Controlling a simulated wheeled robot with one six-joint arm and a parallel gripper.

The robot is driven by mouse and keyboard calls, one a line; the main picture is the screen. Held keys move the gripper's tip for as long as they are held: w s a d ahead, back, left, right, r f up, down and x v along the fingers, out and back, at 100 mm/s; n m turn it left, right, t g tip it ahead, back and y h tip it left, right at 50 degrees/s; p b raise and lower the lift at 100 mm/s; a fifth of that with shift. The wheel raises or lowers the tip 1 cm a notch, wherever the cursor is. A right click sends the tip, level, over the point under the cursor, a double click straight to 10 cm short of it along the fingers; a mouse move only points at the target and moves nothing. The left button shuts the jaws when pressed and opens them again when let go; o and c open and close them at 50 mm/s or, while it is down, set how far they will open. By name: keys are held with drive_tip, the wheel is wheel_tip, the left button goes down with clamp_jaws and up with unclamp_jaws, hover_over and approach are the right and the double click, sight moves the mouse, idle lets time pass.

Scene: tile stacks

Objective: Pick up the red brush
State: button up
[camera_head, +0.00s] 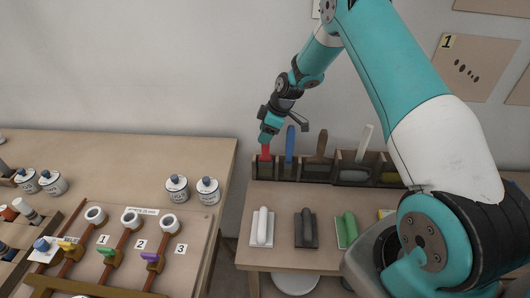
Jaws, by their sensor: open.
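The red brush (265,153) stands upright at the left end of a dark wooden rack (251,168) at the back of the right table. Only a short red part of it shows; its lower part is hidden in the rack and its top is hidden by my gripper. My gripper (266,141) points down directly over the red brush, with its tips at or around the top of it. The jaws are open. I cannot tell whether they touch the brush.
A blue handle (290,146) stands close to the right of my gripper, then a brown handle (321,146) and a white handle (363,145). White (262,228), dark (306,229) and green (349,229) handled floats lie in front. The left table (190,148) holds bottles and a numbered board.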

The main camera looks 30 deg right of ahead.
clamp_jaws()
drive_tip(key=shift+r, duration=0.1)
